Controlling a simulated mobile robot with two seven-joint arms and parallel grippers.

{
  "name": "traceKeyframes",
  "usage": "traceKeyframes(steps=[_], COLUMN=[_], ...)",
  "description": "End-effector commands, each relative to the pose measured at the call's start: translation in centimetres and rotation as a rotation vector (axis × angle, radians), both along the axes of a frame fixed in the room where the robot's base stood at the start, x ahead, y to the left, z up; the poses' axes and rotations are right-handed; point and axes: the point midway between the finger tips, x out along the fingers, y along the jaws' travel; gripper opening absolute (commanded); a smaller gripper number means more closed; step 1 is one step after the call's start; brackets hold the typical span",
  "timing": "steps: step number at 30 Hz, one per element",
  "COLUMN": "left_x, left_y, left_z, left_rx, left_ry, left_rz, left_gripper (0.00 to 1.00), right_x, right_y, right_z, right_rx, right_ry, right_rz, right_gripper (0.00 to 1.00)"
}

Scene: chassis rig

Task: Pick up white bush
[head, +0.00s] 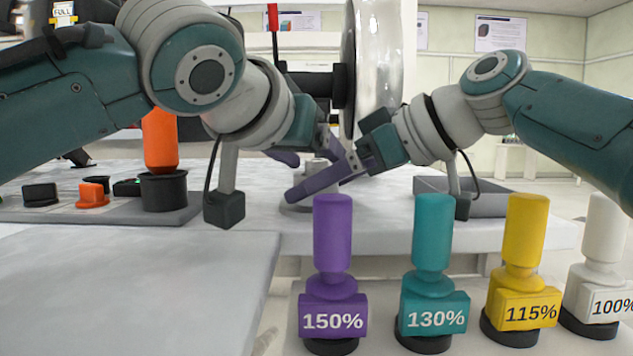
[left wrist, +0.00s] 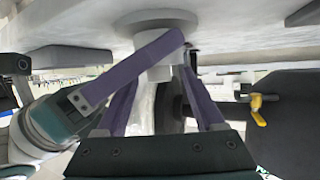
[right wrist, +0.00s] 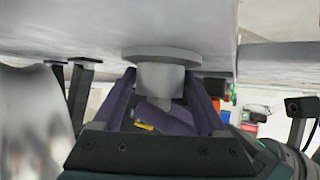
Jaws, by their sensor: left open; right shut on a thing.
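The white bush (head: 316,165) is a small pale cylinder standing over a round grey flange on the bench, partly hidden by purple fingers in the head view. It also shows in the left wrist view (left wrist: 160,71) and the right wrist view (right wrist: 160,77). My right gripper (right wrist: 160,88) is shut on the bush, one finger on each side of it. One of its long fingers crosses in front of the bush in the left wrist view. My left gripper (left wrist: 163,88) is open, its fingers apart close around the same spot. Contact between the left fingers and the bush cannot be told.
Purple (head: 332,232), teal (head: 433,232), yellow (head: 527,230) and white (head: 604,230) labelled knobs stand in front. A shiny metal disc (head: 383,70) rises behind the grippers. An orange handle (head: 160,140) stands left, a grey tray (head: 490,205) right. The left front tabletop (head: 130,290) is clear.

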Motion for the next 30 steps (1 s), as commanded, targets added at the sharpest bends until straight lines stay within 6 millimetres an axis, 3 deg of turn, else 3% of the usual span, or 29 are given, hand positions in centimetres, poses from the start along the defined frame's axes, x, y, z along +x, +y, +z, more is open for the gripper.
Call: traceKeyframes(steps=[5, 24, 30], left_x=[0.00, -0.01, 0.00], left_y=[-0.01, 0.03, 0.02], left_z=[0.00, 0.00, 0.03], left_rx=[0.000, 0.000, 0.000], left_ry=[0.000, 0.000, 0.000], left_rz=[0.000, 0.000, 0.000], left_gripper=[0.70, 0.00, 0.00], right_x=[-0.01, -0.01, -0.01], right_y=[0.01, 0.01, 0.00], right_z=[-0.04, -0.04, -0.03], right_rx=[-0.001, -0.001, -0.001], right_ry=[0.001, 0.001, 0.001], right_rz=[0.000, 0.000, 0.000], right_gripper=[0.44, 0.44, 0.44])
